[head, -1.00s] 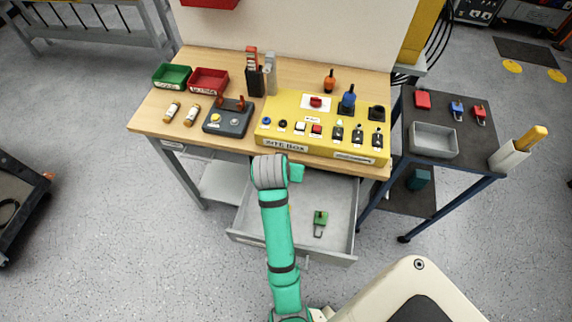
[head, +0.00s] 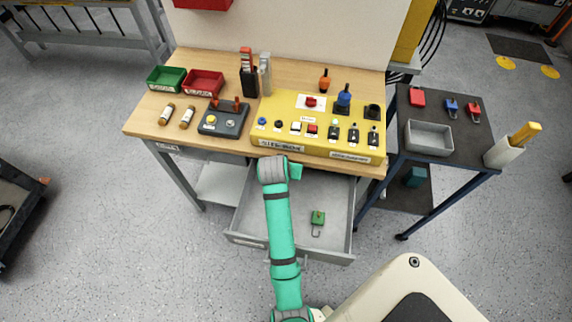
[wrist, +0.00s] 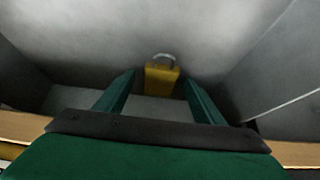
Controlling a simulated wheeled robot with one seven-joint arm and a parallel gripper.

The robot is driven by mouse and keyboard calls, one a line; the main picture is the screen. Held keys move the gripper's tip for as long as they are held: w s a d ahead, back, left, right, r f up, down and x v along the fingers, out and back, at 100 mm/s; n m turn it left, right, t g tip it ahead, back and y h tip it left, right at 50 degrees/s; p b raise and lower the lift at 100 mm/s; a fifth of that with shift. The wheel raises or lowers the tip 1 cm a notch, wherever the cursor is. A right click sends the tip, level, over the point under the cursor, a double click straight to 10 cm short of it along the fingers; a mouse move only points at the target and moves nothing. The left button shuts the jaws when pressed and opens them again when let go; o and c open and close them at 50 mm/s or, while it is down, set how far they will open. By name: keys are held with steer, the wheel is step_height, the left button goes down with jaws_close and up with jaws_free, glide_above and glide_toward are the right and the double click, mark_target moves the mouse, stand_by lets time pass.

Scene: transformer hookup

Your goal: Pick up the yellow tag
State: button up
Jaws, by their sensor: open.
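The yellow tag (wrist: 161,80) shows in the wrist view as a small yellow block with a grey loop on its far side. It lies inside a grey drawer, near its inner wall. My gripper (wrist: 158,88) is open, with its two green fingers on either side of the tag and a visible gap on each side. I cannot tell how far down the fingertips reach. In the head view my arm hides both the gripper and the yellow tag. The open drawer (head: 338,200) under the workbench shows around my arm.
A green tag (head: 317,217) with a loop lies in the drawer, right of my arm. The workbench edge (head: 215,140) and yellow switch box (head: 300,146) overhang the drawer's back. A dark side table (head: 455,160) with a grey tray stands at the right.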

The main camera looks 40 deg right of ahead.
steer(key=c, duration=1.2)
steer(key=shift+o, duration=0.2)
steer(key=shift+s+a+r, duration=0.2)
steer(key=shift+a+r, duration=0.1)
steer(key=shift+r, duration=0.1)
steer(key=s+a+r, duration=0.2)
steer(key=s+a, duration=0.1)
steer(key=s+a+r, duration=0.2)
steer(key=a+r, duration=0.1)
steer(key=s+a+r, duration=0.2)
steer(key=s+a, duration=0.1)
steer(key=a, duration=0.1)
steer(key=shift+s+r, duration=0.15)
steer(key=shift+s, duration=0.2)
